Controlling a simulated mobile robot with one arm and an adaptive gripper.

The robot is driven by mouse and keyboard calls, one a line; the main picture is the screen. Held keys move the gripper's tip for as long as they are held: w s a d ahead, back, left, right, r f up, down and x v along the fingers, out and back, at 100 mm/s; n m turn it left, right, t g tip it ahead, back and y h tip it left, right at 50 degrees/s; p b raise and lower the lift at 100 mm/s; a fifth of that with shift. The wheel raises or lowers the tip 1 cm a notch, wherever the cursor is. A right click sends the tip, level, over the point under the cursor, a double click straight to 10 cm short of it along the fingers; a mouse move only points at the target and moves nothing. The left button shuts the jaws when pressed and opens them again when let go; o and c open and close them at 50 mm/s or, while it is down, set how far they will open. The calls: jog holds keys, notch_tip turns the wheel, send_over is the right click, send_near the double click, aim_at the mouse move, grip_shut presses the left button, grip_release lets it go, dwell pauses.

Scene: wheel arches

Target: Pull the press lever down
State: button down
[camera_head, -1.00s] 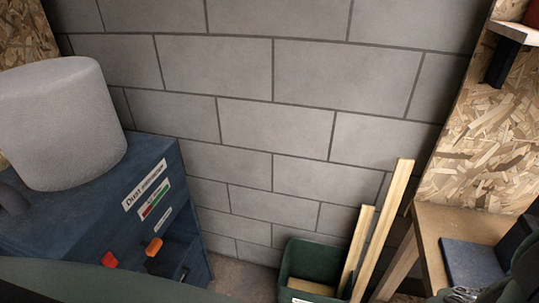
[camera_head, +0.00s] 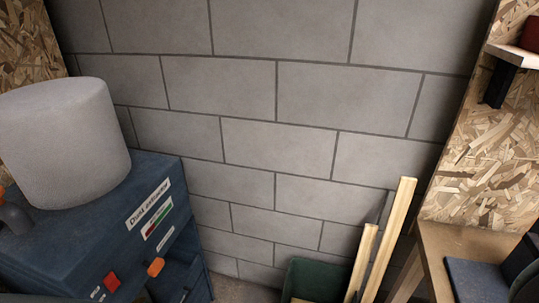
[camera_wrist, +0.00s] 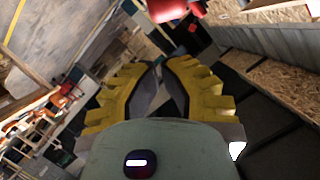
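I cannot make out the press lever for certain in either view. A dark blue flat piece (camera_head: 474,280) lies on the wooden bench at the lower right of the head view, with a darker rounded shape at the picture's edge; whether either belongs to the press I cannot tell. My gripper (camera_wrist: 161,68) shows in the wrist view with two yellow, ridged fingers angled towards each other. Their tips look close, with a narrow dark gap between the fingers. I see nothing held there. My gripper is not visible in the head view.
A blue dust extractor (camera_head: 120,235) with a grey drum (camera_head: 65,142) stands at the left. A green bin (camera_head: 312,278) and upright wood strips (camera_head: 390,235) stand by the block wall. The bench (camera_head: 445,240) is at the right. A red object (camera_wrist: 175,8) tops the wrist view.

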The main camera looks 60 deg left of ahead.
jog(key=p+v, duration=0.6)
jog(key=v, duration=0.2)
jog(key=shift+s+a, duration=0.15)
jog(key=shift+s, duration=0.05)
jog(key=shift+r, duration=0.1)
dwell(0.4)
